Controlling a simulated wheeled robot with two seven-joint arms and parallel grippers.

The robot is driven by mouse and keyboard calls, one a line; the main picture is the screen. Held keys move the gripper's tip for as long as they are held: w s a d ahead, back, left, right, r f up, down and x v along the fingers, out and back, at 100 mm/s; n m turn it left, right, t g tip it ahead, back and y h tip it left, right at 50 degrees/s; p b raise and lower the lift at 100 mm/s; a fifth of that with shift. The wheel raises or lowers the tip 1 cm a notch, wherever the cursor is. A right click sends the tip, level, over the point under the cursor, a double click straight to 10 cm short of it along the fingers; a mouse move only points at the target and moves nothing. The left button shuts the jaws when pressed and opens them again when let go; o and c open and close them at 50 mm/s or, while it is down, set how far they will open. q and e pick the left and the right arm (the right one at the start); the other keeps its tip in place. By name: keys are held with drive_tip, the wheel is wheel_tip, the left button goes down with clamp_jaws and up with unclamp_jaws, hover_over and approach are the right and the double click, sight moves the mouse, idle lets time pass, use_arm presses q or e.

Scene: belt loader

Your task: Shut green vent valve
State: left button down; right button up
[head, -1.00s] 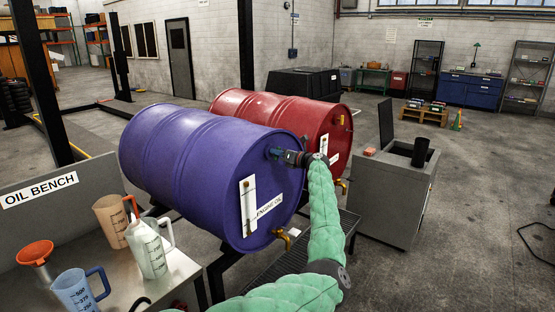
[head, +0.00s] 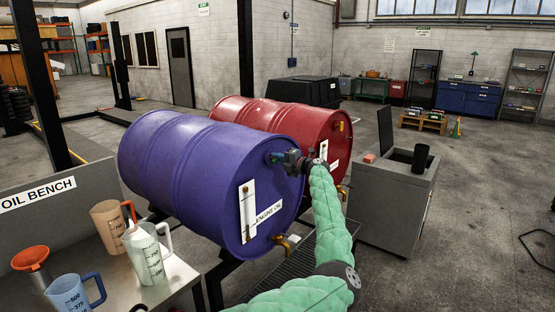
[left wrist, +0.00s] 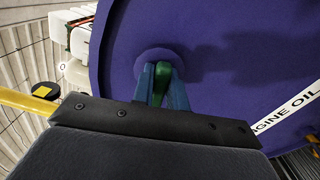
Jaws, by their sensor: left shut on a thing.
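The purple engine-oil drum (head: 200,180) lies on its side on a stand, its round end facing right. The green vent valve (left wrist: 163,70) sits on a purple boss high on that end. My left gripper (head: 278,158) reaches it from the right side of the head view. In the left wrist view its two blue-grey fingers (left wrist: 162,84) are shut on the green valve, one on each side. The fingers hide much of the valve, and its exact angle is hard to tell. My right gripper is in neither view.
A red drum (head: 290,118) lies just behind the purple one. A brass tap (head: 283,243) sits low on the purple drum's end. The oil bench (head: 185,283) with jugs and a funnel stands at left. A grey cabinet (head: 385,205) stands at right.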

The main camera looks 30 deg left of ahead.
use_arm(q)
drive_tip(key=shift+r+m, duration=0.1)
drive_tip(key=shift+m, duration=0.9)
drive_tip(key=shift+m+p, duration=0.3)
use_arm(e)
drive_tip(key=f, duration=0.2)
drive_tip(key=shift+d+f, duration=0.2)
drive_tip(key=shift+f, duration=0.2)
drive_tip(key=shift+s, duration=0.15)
use_arm(q)
drive_tip(key=c, duration=1.4)
unclamp_jaws()
drive_tip(key=shift+w, duration=0.1)
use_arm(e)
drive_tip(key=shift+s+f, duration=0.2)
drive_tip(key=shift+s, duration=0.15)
use_arm(q)
drive_tip(key=shift+d, duration=0.1)
